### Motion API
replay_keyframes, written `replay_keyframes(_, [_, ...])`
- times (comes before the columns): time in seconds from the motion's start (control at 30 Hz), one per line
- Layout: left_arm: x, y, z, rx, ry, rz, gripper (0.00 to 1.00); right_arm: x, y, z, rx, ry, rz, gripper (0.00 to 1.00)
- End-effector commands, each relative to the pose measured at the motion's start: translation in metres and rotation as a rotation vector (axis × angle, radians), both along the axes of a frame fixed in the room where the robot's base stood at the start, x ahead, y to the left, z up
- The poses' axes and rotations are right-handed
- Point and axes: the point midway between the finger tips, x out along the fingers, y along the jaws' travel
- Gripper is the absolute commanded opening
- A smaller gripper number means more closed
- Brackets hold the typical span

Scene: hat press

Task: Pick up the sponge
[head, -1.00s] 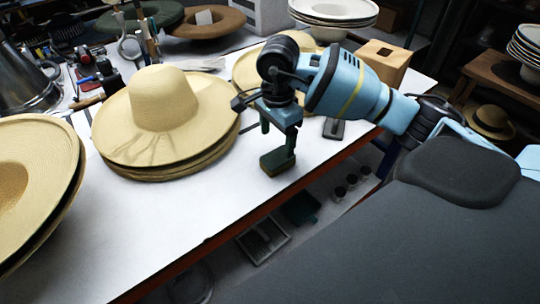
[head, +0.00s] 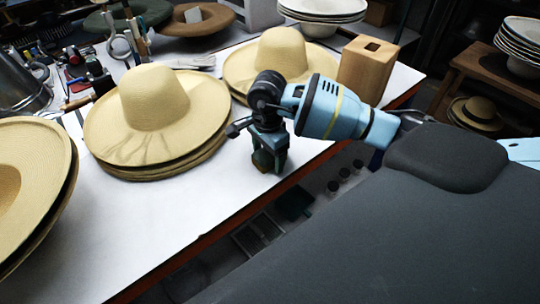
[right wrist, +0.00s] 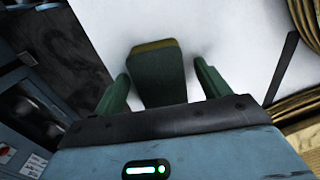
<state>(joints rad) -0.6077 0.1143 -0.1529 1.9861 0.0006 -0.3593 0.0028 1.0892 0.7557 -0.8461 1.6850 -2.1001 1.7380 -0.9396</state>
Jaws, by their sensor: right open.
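The sponge (right wrist: 160,75), dark green with a yellowish edge, is on the white table in the right wrist view. It lies between the two green fingers of my right gripper (right wrist: 160,84), with a gap visible on each side. The gripper is open. In the head view the right gripper (head: 270,163) points down near the table's front edge, and the sponge (head: 262,161) shows partly hidden between its fingers. My left gripper is in neither view.
Stacked straw hats (head: 155,125) stand just left of my right gripper. More hats (head: 30,190) are at the far left. The white table (head: 140,235) is clear in front.

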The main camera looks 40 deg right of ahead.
Motion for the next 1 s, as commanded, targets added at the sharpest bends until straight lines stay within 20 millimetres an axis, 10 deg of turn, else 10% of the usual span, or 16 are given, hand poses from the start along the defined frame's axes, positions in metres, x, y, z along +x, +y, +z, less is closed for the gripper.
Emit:
replay_keyframes(0.2, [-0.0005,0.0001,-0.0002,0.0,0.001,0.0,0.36,0.0002,0.0002,-0.0003,0.0,-0.001,0.0,0.74])
replay_keyframes(0.57, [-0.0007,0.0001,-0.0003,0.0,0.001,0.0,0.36,0.0002,0.0002,0.0,0.001,-0.001,0.0,0.28])
replay_keyframes(1.0, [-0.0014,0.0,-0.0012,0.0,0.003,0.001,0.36,0.0008,0.0002,0.0056,0.001,-0.002,0.0,0.28])
